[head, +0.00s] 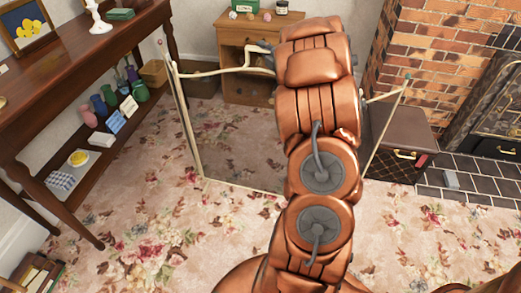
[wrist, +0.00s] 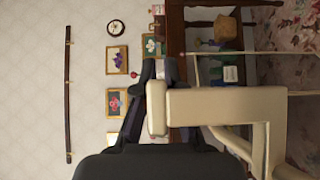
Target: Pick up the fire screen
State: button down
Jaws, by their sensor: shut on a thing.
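The fire screen (head: 188,125) is a see-through dark mesh panel in a thin cream frame with small coloured knobs at its top corners. It stands roughly upright over the floral carpet in the head view, and my arm hides its middle and part of its right side. I cannot tell whether its lower edge touches the carpet. My gripper (head: 264,48) is at the screen's top rail, partly hidden behind my arm. In the wrist view, my dark gripper (wrist: 152,76) is shut on the cream top part of the fire screen (wrist: 210,105).
A small wooden cabinet (head: 245,62) stands behind the screen. A brown box (head: 400,142) sits at right, beside the brick fireplace (head: 432,50) and its dark tiled hearth (head: 470,172).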

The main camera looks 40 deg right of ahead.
jog(key=shift+r, duration=0.2)
jog(key=r, duration=0.2)
jog(key=a+r, duration=0.1)
jog(key=shift+s+r+p, duration=0.25)
jog(key=shift+s+p, duration=0.05)
jog(key=s+a+r+b, duration=0.1)
jog(key=s+a+b, duration=0.2)
jog(key=s+a, duration=0.5)
jog(key=shift+s+a+r, duration=0.2)
jog(key=shift+s+a, duration=0.05)
jog(key=shift+a, duration=1.8)
jog(key=shift+r, duration=0.15)
